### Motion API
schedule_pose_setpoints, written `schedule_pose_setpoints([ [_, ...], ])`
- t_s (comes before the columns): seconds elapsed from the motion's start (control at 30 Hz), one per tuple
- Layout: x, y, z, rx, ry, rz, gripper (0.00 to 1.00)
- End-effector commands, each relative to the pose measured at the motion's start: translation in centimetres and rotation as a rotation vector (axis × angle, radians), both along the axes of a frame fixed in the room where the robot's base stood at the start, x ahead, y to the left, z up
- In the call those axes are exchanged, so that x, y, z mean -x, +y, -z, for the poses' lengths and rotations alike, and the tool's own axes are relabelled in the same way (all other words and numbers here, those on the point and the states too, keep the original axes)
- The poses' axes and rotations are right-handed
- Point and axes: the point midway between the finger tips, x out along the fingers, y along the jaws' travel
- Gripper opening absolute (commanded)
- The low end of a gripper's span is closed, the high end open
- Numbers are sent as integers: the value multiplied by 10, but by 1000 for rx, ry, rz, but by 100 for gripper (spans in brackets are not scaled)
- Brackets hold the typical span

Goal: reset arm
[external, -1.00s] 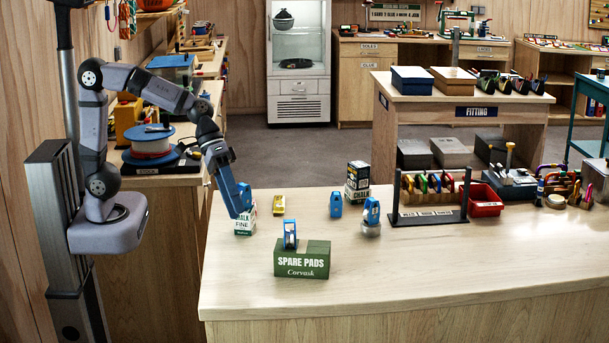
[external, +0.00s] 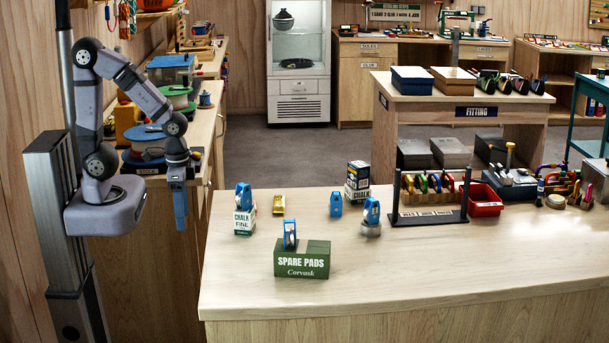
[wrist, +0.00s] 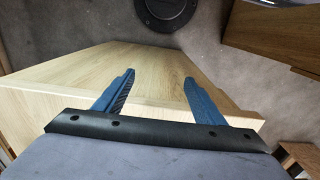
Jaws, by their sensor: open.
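My gripper (external: 180,208) hangs pointing down beside the left end of the wooden bench (external: 420,270), clear of everything on it. In the wrist view my gripper (wrist: 155,85) shows two blue fingers spread apart with nothing between them. Below them the wrist view shows a pale wooden surface and its edge. My arm is folded back close to its base at the left of the external view.
On the bench, blue tape-like items stand on the chalk box (external: 244,224), on the green spare pads box (external: 301,262) and on a round base (external: 371,215). Another blue item (external: 336,205), a yellow item (external: 278,204) and a taller chalk box (external: 358,180) stand nearby. A rack (external: 430,202) is further right.

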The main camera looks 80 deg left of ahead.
Motion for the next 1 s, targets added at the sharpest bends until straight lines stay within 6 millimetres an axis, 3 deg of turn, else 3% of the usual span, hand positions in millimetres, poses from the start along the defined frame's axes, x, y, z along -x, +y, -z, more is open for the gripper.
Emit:
schedule_pose_setpoints([
  [0.03,0,0,-32,0,0,0,64],
  [0.1,0,0,-53,0,0,0,64],
  [0.3,0,0,-103,1,0,-1,64],
  [0.43,0,0,-123,1,0,-1,64],
  [0.77,0,0,-137,1,0,-1,64],
  [1.0,0,0,-115,1,0,-1,64],
])
